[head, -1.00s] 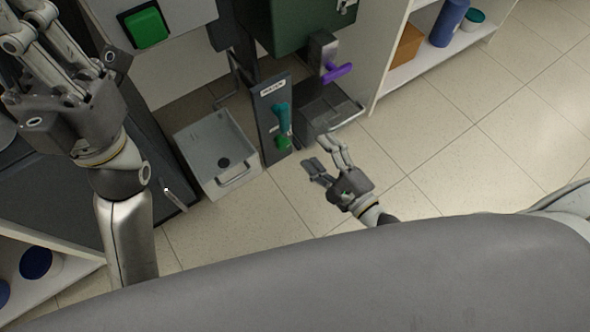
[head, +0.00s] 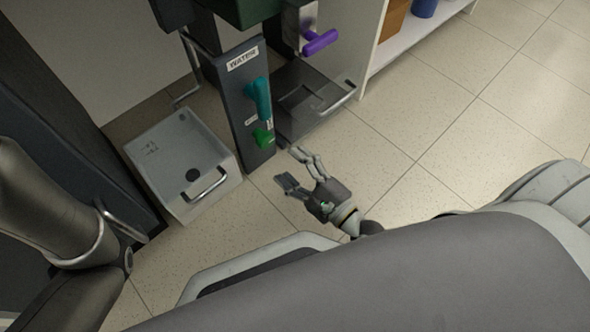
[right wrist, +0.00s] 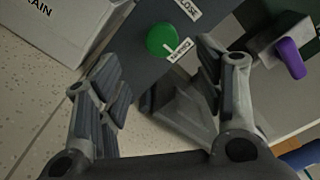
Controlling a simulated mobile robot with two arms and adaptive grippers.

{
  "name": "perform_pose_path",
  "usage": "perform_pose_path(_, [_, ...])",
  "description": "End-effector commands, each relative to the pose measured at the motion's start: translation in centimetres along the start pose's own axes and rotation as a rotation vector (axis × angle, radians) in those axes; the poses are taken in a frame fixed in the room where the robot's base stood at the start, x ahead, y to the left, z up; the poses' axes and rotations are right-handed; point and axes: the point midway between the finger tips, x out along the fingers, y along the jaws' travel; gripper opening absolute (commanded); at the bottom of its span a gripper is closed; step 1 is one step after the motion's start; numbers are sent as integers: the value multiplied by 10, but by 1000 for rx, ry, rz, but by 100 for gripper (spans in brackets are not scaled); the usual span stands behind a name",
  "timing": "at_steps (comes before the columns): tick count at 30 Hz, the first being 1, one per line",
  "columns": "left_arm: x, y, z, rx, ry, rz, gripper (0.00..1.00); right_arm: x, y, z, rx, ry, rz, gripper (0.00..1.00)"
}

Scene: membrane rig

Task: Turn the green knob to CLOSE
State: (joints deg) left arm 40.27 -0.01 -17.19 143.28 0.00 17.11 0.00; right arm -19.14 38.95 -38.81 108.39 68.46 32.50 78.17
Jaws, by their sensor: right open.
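The green knob (head: 263,138) sits low on the dark panel (head: 234,105), under a teal handle (head: 259,97). In the right wrist view the green knob (right wrist: 162,40) is a round piece between a CLOSE label (right wrist: 187,8) and an OPEN label (right wrist: 179,50). My right gripper (head: 297,168) is open and empty, in front of the panel and to the lower right of the knob, apart from it. In the right wrist view its fingers (right wrist: 158,62) stand either side of the knob's line of sight. My left gripper is out of view; only my left arm shows.
A grey bin (head: 160,190) with a handle stands left of the panel. A purple handle (head: 320,42) and a dark tray (head: 312,98) are to its right. A shelf unit (head: 405,45) stands farther right. The floor (head: 425,165) at right is clear.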

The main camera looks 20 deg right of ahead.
Motion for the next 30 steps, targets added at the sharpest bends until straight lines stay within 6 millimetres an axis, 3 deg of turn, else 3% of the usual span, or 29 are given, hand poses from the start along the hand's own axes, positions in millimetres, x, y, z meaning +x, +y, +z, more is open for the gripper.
perform_pose_path(18, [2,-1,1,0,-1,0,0,69,-3,1,-1,0,-4,62])
perform_pose_path(30, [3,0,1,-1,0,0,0,86,-2,0,-1,-1,-2,62])
